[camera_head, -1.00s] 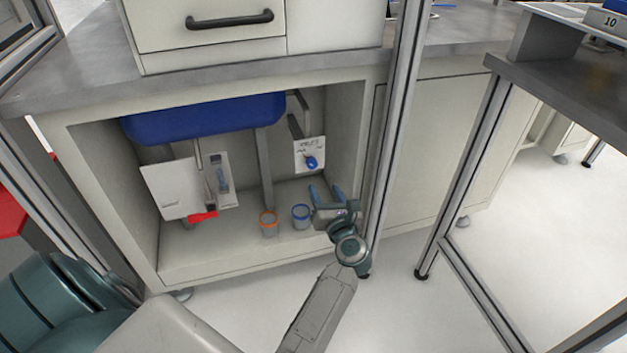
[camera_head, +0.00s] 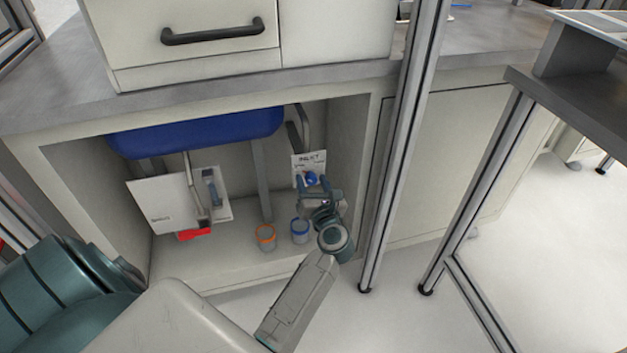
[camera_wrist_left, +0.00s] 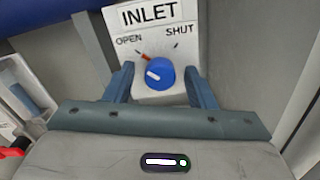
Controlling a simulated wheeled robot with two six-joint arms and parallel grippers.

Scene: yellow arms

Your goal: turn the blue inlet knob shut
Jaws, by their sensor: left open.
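The blue inlet knob (camera_wrist_left: 160,73) sits on a white plate (camera_wrist_left: 187,19) marked INLET, with OPEN at the left and SHUT at the right. Its white pointer line slants to the upper left, toward the red mark on the OPEN side. In the head view the knob (camera_head: 311,178) shows just above my left gripper (camera_head: 318,187). In the left wrist view the blue fingers of my left gripper (camera_wrist_left: 158,85) stand open, one on each side of the knob, with gaps between; whether they reach its depth is unclear. My right gripper is out of view.
The knob is inside an open cabinet bay under a blue basin (camera_head: 200,132). An orange-rimmed cup (camera_head: 265,238) and a blue-rimmed cup (camera_head: 299,231) stand on its floor. A white panel (camera_head: 165,205) is at the left. A metal post (camera_head: 400,150) stands right of the bay.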

